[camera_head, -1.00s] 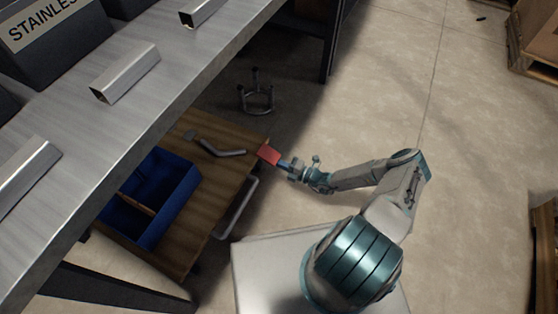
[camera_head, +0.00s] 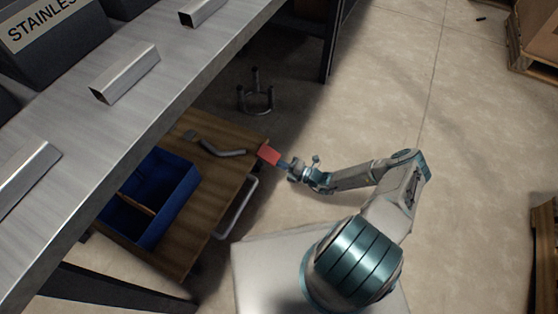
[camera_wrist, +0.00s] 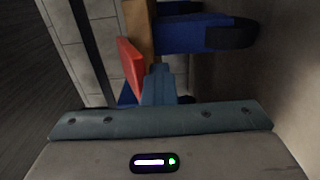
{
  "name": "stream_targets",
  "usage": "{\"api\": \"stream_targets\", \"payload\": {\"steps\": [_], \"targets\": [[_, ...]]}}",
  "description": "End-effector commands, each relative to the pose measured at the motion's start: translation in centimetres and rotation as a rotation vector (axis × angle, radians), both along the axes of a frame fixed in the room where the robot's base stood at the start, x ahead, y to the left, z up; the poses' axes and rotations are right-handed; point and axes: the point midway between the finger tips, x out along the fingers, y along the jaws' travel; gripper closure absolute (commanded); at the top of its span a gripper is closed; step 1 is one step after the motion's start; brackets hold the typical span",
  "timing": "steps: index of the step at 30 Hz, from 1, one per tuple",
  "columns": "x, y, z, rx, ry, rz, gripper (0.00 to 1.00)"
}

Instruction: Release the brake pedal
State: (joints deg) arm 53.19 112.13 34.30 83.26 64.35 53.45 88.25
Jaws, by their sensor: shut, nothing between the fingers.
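The red brake pedal (camera_head: 269,153) sticks out at the near right edge of a wooden-topped cart (camera_head: 222,170). In the wrist view the red pedal (camera_wrist: 131,68) stands just left of my fingers, close to the wood. My gripper (camera_head: 284,163) is at the pedal's lower right side, outside the cart edge. In the wrist view my gripper (camera_wrist: 158,78) is shut with nothing in it. Its tips are beside or against the pedal; I cannot tell whether they touch.
A blue crate (camera_head: 176,205) and a bent metal pipe (camera_head: 222,152) lie on the cart. A cart handle (camera_head: 238,208) is near my base. The steel workbench (camera_head: 150,100) overhangs the cart. A small metal stand (camera_head: 256,100) is behind.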

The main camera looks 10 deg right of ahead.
Motion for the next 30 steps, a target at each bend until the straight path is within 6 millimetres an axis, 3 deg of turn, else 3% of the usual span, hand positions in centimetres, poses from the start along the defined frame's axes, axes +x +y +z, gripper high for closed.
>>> {"api": "stream_targets", "payload": {"steps": [25, 30], "targets": [[0.0, 1.1, 3.6, 0.015, -0.006, 0.016, 1.0], [-0.1, 1.3, 3.4, 0.014, -0.004, 0.017, 1.0]]}}
